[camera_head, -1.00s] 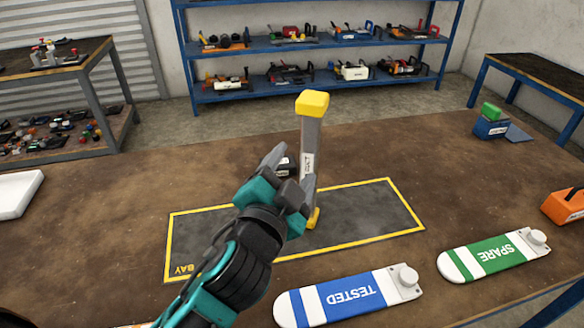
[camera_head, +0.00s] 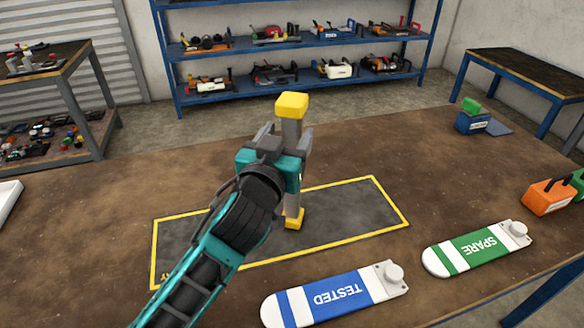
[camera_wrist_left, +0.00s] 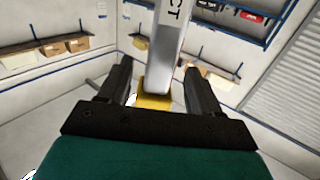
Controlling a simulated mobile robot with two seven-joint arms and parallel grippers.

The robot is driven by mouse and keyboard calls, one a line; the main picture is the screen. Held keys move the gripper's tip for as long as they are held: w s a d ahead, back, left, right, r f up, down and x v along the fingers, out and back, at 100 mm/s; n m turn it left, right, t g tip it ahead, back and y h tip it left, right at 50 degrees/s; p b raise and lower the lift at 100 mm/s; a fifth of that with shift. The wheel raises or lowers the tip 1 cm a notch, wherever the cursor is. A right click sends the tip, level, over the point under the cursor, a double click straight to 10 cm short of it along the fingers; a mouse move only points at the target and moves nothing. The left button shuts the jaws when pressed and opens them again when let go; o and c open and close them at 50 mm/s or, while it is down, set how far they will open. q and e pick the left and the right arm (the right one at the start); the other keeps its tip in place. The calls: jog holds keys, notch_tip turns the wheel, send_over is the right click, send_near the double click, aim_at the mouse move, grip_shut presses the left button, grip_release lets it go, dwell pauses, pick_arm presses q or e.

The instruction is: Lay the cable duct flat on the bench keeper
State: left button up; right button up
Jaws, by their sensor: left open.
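The cable duct (camera_head: 291,133) is a grey bar with yellow ends, standing upright over the dark, yellow-edged bay mat (camera_head: 345,215) on the bench. Its lower yellow end (camera_head: 293,219) appears to be at the mat; contact is hard to judge. My left gripper (camera_head: 286,143) is open at the duct's upper half, a finger on either side. In the left wrist view the duct (camera_wrist_left: 168,45) shows between the spread fingers (camera_wrist_left: 157,85), with a yellow end near them. My arm hides part of the mat. I cannot tell which thing is the bench keeper. My right gripper is out of view.
In front lie a blue-and-white TESTED paddle (camera_head: 335,295) and a green-and-white SPARE paddle (camera_head: 477,248). An orange block (camera_head: 548,197) is at the right edge. A blue box with green top (camera_head: 472,120) stands back right. The bench behind the mat is clear.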

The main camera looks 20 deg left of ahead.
pick_arm(q)
jog(key=shift+w+f, duration=0.2)
jog(key=shift+w, duration=2.5)
jog(key=shift+c, duration=0.2)
grip_shut()
